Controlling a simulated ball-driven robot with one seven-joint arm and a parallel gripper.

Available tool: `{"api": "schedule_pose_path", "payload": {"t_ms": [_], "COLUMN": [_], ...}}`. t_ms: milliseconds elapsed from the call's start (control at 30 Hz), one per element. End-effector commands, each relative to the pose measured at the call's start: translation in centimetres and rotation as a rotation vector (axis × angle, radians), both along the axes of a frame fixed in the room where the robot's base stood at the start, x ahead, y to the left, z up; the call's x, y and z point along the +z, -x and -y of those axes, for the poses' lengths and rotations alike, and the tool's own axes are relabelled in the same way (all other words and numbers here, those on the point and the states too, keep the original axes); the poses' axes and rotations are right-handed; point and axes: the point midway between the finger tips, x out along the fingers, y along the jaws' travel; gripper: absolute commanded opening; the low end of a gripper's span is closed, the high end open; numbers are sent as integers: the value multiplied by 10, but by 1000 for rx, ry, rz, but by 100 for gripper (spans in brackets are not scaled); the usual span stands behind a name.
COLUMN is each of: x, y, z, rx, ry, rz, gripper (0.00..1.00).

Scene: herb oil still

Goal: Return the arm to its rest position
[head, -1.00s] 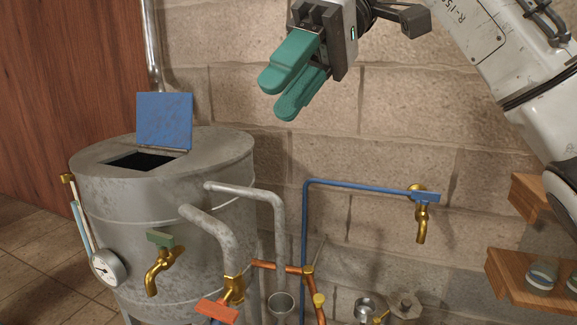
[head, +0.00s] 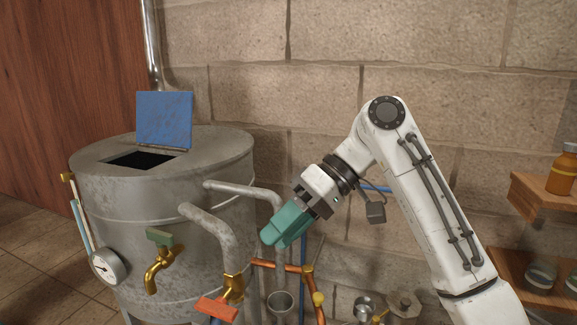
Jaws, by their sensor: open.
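My gripper (head: 272,238) has teal fingers and points down and to the left in the head view. It is open, and I see nothing between its fingers. It appears in front of the bent grey pipe and the wall, to the right of the metal still (head: 180,220). My white arm rises from the lower right, bends at a high elbow and comes down to the gripper. The blue hatch lid (head: 164,119) on the still stands open beside a dark opening.
A green-handled brass tap (head: 158,262), a dial gauge (head: 108,266) and a red-handled valve (head: 217,308) are on or near the still. Copper pipes (head: 280,265) run below my gripper. Wooden shelves (head: 540,205) at right hold an orange bottle (head: 564,170) and jars. The upper wall is clear.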

Motion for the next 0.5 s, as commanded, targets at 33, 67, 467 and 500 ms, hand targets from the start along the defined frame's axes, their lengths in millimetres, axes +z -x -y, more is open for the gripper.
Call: {"api": "schedule_pose_path", "payload": {"t_ms": [33, 67, 467, 500], "x": [-26, -39, -214, -231], "y": [1, 1, 33, 40], "z": [0, 0, 36, 42], "rx": [-27, -48, -364, -398], "ry": [-10, -12, 39, 54], "rz": [-4, -1, 10, 9], "gripper": [40, 40, 40, 40]}}
